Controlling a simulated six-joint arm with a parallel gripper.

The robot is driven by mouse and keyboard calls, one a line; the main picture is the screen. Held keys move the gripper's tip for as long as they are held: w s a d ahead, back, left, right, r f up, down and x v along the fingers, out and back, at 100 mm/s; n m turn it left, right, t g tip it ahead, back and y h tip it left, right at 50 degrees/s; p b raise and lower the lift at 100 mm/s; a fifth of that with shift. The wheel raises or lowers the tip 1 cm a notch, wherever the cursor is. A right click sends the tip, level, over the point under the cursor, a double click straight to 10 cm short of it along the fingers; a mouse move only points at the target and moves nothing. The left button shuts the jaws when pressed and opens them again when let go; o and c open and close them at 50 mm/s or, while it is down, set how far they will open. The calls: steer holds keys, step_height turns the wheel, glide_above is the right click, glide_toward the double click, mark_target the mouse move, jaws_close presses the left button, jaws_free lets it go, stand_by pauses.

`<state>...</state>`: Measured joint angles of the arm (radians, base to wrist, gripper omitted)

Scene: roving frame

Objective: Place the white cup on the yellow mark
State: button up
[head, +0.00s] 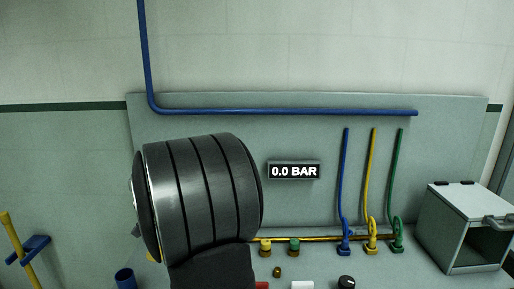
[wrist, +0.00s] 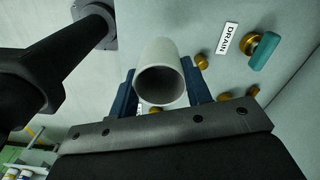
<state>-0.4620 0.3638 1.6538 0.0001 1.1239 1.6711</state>
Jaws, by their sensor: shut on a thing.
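The white cup (wrist: 160,60) is between the two blue fingers of my gripper (wrist: 160,88) in the wrist view. Its round open mouth faces the wrist camera. The fingers are shut on it, one at each side. In the head view my dark arm fills the middle, and I cannot make out my gripper or the cup there. I cannot pick out the yellow mark in either view.
A DRAIN label (wrist: 227,38), a teal-handled valve (wrist: 264,52) and brass fittings are near the cup. The head view shows blue, yellow and green hoses, a 0.0 BAR display (head: 294,171), a grey open box (head: 462,228) at right and a blue cup-like holder (head: 125,279).

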steer(key=a+f, duration=0.1)
steer(key=f, duration=0.1)
steer(key=a+f, duration=0.3)
steer(key=f, duration=0.1)
steer(key=shift+a+f, duration=0.15)
steer(key=shift+a, duration=0.25)
step_height(320, 180, up, 22)
steer(key=n, duration=1.3)
steer(key=shift+f, duration=0.2)
steer(key=shift+w, duration=0.1)
